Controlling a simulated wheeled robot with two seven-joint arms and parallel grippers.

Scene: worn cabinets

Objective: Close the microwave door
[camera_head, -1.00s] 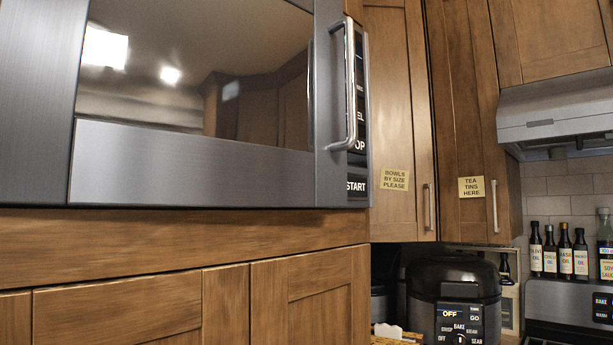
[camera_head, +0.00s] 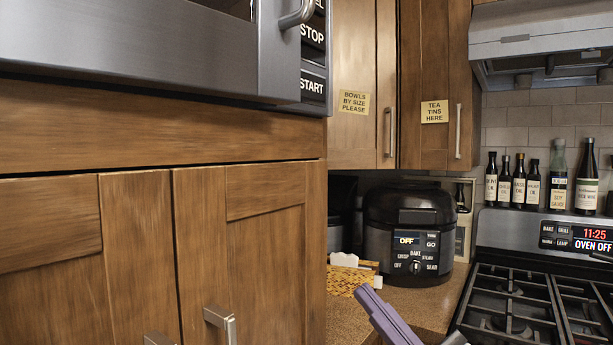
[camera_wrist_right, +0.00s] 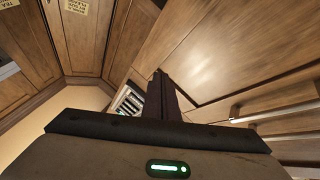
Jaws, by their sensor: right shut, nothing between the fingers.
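The microwave (camera_head: 150,45) is in the upper left of the head view, cut off by the top edge. Its steel door front shows its lower strip, with the bottom of the curved handle (camera_head: 296,15) beside the STOP and START keys (camera_head: 313,60). My left gripper is not in view.
Wooden cabinet doors (camera_head: 250,250) with metal handles are below the microwave. The gas stove (camera_head: 510,300) is at right, with bottles (camera_head: 518,185) behind.

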